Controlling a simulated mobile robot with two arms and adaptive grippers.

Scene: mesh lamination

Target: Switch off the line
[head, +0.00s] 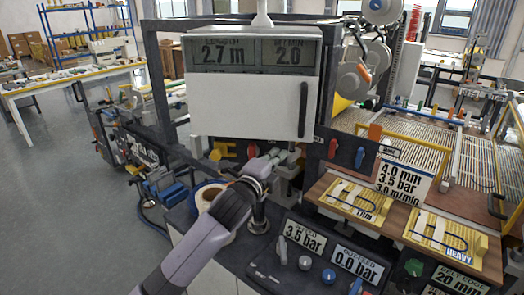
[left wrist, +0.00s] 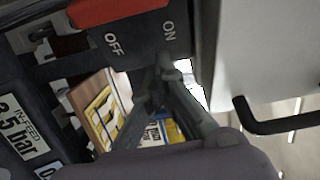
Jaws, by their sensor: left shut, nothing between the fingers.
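A dark plate (left wrist: 140,40) lettered OFF and ON shows in the left wrist view, with a large red switch part (left wrist: 110,10) at its edge, cut off by the top of the picture. My left gripper (head: 283,156) is below the white machine front in the head view. In the left wrist view its fingers (left wrist: 166,68) are together and empty, in front of the plate near the ON lettering. I cannot tell if they touch it. The head view shows a red lever (head: 332,148) and a blue lever (head: 359,157) right of the gripper. My right gripper is not seen.
The white machine cover (head: 250,105) with its dark handle (head: 303,110) hangs above the gripper. Pressure displays (head: 304,236) and knobs stand below. The TRIM board (head: 352,203) and HEAVY board (head: 445,236) lie to the right. Open floor (head: 60,200) is at the left.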

